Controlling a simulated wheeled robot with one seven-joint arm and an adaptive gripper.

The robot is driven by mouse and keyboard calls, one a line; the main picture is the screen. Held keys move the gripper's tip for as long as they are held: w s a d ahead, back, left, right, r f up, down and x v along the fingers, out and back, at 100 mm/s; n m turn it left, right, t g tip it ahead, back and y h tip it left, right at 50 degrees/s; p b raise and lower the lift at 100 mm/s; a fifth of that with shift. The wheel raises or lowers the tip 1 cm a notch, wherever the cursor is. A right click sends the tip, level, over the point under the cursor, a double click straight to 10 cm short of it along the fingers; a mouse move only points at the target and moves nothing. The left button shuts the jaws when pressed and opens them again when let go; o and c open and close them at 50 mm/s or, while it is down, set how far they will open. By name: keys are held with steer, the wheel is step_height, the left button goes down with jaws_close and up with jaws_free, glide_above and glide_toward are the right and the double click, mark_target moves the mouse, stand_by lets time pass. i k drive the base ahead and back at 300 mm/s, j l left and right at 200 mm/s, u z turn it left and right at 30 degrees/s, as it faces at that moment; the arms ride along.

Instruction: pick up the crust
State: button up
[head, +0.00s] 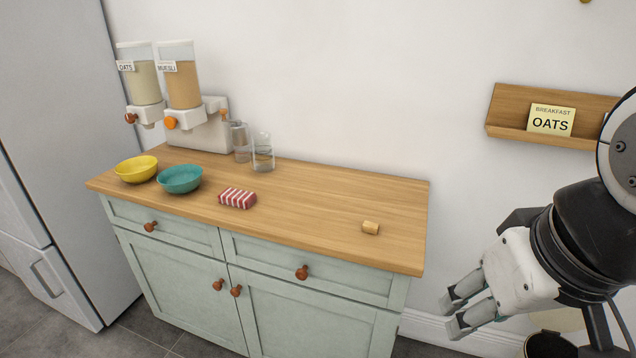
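My gripper (451,316) is to the right of the cabinet, beyond the counter's right edge and lower in the picture than the crust. Its two grey fingers point left and down and stand apart with a gap between them. Nothing shows between them.
A wall shelf (506,110) hangs at right. The counter around the crust is clear.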

mark_target(368, 227)
steer(key=i+j+u, duration=0.15)
steer(key=i+u, duration=0.2)
steer(key=i, duration=0.5)
